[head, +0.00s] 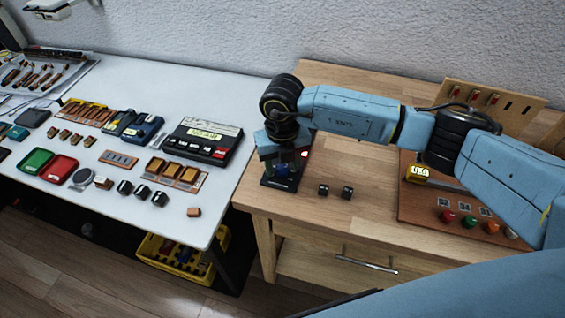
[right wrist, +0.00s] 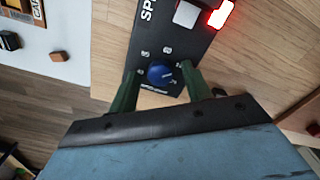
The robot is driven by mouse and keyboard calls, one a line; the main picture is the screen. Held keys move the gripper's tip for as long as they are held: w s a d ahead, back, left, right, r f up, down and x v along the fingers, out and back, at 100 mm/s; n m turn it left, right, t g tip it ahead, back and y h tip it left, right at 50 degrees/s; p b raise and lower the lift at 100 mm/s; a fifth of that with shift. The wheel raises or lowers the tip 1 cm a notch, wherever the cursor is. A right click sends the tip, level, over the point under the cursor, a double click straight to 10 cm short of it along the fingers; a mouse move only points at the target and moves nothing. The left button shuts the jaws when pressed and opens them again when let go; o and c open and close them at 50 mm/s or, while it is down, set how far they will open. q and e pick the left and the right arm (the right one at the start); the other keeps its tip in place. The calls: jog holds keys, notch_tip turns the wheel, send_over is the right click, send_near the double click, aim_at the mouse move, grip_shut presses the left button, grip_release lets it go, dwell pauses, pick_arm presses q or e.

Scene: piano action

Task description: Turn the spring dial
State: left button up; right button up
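The spring dial is a round blue knob (right wrist: 160,74) on a black panel (right wrist: 172,45) with small white markings, seen in the right wrist view. In the head view the blue knob (head: 282,169) shows partly beneath my right gripper (head: 283,167), and the panel (head: 279,183) lies at the wooden bench's left edge. My right gripper also shows in the right wrist view (right wrist: 161,77). Its green fingers stand on either side of the knob, with a visible gap on each side; it is open. My left gripper is not in view.
A white button (right wrist: 187,14) and a lit red lamp (right wrist: 221,14) sit on the same panel. A button board (head: 430,208) stands farther right. The white table (head: 205,100) at left holds many parts.

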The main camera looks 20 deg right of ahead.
aim_at(282, 168)
jog(key=shift+r, duration=0.1)
notch_tip(282, 168, up, 13)
dwell(0.6)
dwell(0.6)
